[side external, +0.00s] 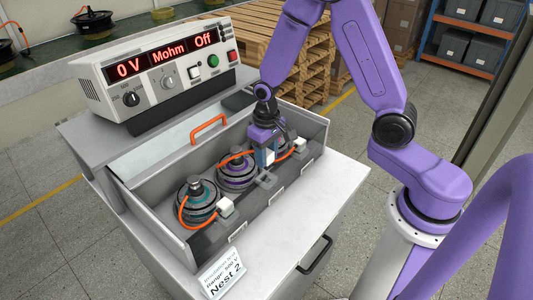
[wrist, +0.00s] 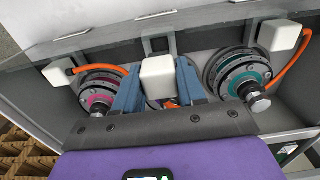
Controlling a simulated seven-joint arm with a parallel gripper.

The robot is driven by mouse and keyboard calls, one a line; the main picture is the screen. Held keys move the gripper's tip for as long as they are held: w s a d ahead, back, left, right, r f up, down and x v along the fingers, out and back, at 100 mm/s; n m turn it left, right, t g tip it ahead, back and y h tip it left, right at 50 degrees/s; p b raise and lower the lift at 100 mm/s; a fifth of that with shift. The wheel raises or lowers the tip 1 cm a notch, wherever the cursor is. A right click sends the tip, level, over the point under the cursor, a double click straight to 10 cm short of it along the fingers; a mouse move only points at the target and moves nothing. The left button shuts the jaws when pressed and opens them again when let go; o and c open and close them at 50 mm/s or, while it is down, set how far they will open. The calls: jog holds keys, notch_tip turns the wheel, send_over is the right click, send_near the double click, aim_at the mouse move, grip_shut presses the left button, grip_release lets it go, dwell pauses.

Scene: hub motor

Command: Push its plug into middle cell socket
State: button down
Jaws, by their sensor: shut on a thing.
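My gripper (side external: 264,157) points down over the middle cell of the open tray. In the wrist view its two blue fingers (wrist: 158,88) are shut on a white plug (wrist: 158,80), one on each side. The plug also shows in the side view (side external: 270,158). The grey middle cell socket (wrist: 153,45) stands at the front wall, just beyond the plug; it also shows in the side view (side external: 266,180). I cannot tell whether plug and socket touch. The middle motor (side external: 238,170) has purple parts and an orange cord; my gripper hides most of it in the wrist view.
A teal motor (side external: 197,198) and a pink motor (wrist: 98,92) fill the outer cells; their white plugs (side external: 225,207) (wrist: 58,72) sit at the front wall. The tester (side external: 165,72) reads 0 V, Mohm, Off. An orange handle (side external: 209,127) stands behind the tray.

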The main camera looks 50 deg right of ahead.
jog(key=shift+f, duration=0.15)
jog(key=shift+f, duration=1.1)
jog(key=shift+f, duration=0.15)
jog(key=shift+f, duration=0.45)
jog(key=shift+f, duration=1.25)
dwell(4.2)
grip_release()
